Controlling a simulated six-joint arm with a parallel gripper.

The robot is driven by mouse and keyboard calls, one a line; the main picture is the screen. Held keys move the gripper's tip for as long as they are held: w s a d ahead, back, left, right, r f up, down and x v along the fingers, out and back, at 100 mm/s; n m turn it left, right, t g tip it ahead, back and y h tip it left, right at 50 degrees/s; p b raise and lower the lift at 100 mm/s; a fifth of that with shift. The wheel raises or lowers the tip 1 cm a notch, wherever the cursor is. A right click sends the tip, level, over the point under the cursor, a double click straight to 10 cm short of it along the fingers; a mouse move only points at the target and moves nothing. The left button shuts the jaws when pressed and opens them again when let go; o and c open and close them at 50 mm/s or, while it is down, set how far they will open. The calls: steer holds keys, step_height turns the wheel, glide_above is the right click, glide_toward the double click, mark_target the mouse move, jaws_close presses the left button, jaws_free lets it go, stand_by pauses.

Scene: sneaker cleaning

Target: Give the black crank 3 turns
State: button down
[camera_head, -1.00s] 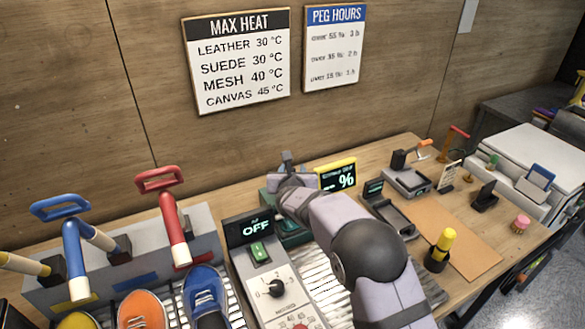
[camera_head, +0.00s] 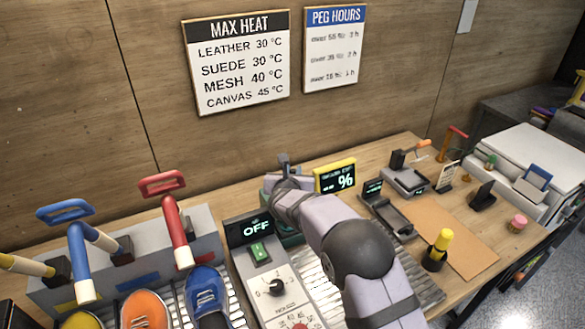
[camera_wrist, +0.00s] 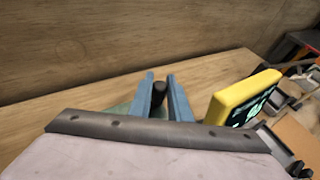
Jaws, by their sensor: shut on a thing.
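The black crank's knob (camera_wrist: 159,90) shows in the wrist view between the two blue fingers of my gripper (camera_wrist: 160,84), which is shut on it. The green housing (camera_wrist: 119,108) lies beneath and to the left of the fingers there. In the head view my gripper (camera_head: 284,165) is at the back of the bench, and my arm hides most of the crank and part of the green housing (camera_head: 290,238). The crank's arm and its angle cannot be made out.
A yellow-framed display (camera_head: 335,177) stands just right of my gripper. A control box (camera_head: 262,278) reading OFF is in front left. A red-handled tap (camera_head: 176,228) and sneakers are farther left.

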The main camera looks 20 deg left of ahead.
steer(key=shift+s+d+r+m+h+p, duration=0.1)
steer(key=shift+s+d+m+h+p, duration=0.05)
steer(key=shift+m+h+p, duration=0.45)
steer(key=shift+s+d+r+m+h+p, duration=0.1)
steer(key=shift+s+m+h+p, duration=0.05)
steer(key=shift+m+h+p, duration=0.4)
steer(key=shift+s+d+f+m+h, duration=0.1)
steer(key=shift+m+h, duration=0.25)
steer(key=shift+h, duration=0.15)
steer(key=shift+s+d+f+m+h, duration=0.1)
steer(key=shift+m+h, duration=0.2)
steer(key=shift+h, duration=0.15)
steer(key=shift+s+d+f+m+h+b, duration=0.15)
steer(key=shift+m+h+b, duration=0.2)
steer(key=shift+m+h, duration=0.2)
steer(key=shift+s+d+m+h+b, duration=0.1)
steer(key=shift+s+m+h+b, duration=0.05)
steer(key=shift+m+h+b, duration=0.3)
steer(key=shift+h, duration=0.4)
steer(key=shift+s+d+r+m+h+b, duration=0.2)
steer(key=shift+m+h+b, duration=0.2)
steer(key=shift+m+b, duration=0.2)
steer(key=c, duration=1.6)
jaws_free()
steer(key=shift+c, duration=0.2)
